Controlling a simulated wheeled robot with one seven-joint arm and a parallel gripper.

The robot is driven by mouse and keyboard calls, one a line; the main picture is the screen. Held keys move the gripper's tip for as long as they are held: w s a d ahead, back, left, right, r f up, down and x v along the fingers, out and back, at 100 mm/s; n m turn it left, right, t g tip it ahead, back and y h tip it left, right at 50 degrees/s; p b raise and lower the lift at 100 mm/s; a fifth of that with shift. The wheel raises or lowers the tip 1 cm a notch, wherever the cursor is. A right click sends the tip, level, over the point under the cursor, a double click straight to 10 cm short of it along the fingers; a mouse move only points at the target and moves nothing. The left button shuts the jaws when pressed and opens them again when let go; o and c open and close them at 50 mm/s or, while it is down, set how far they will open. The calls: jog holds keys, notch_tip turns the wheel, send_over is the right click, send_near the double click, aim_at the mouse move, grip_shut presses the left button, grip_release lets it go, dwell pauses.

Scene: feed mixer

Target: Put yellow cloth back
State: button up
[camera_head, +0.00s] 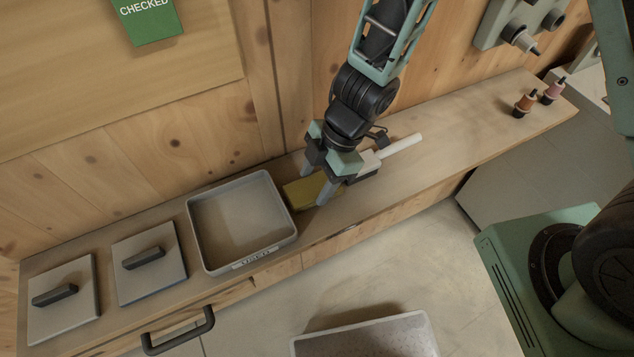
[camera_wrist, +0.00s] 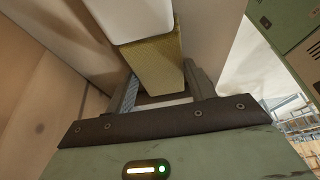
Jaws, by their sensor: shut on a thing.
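The yellow cloth (camera_head: 306,192) is a flat, folded, olive-yellow piece at the bench top, just right of the grey tray. My gripper (camera_head: 322,188) points down over it, with one finger on each side. In the wrist view the cloth (camera_wrist: 158,67) lies between the two fingers of my gripper (camera_wrist: 163,88), which are shut on it. The grey tray (camera_head: 190,229) is open and empty, with a label on its front wall. I cannot tell whether the cloth touches the bench.
Two square grey lids (camera_head: 172,277) with dark handles lie left of the tray. A white-handled tool (camera_head: 401,146) lies behind my gripper. Two small bottles (camera_head: 524,104) stand at the bench's far right. A pale bin (camera_head: 365,338) is below the bench front. The bench's right middle is clear.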

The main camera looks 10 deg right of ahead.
jog(key=shift+f, duration=0.15)
jog(key=shift+c, duration=0.4)
jog(key=o, duration=1)
jog(key=shift+o, duration=0.2)
jog(key=w+d+r+m+t+h+p, duration=0.1)
jog(key=w+d+r+m+t+p, duration=0.2)
jog(key=r, duration=0.8)
jog(key=w+d+r+m+t+h+p, duration=0.1)
jog(key=d+r+m+t+p, duration=0.3)
jog(key=r, duration=0.6)
jog(key=s+r+m+g, duration=0.2)
jog(key=s+m+g, duration=0.1)
jog(key=s, duration=0.5)
jog(key=s+r+m+g+h+b, duration=0.1)
jog(key=s+r+m+g, duration=0.1)
jog(key=s, duration=0.6)
jog(key=shift+d+m+g+h, duration=0.15)
jog(key=shift+m+g+h, duration=0.2)
jog(key=shift+m, duration=0.35)
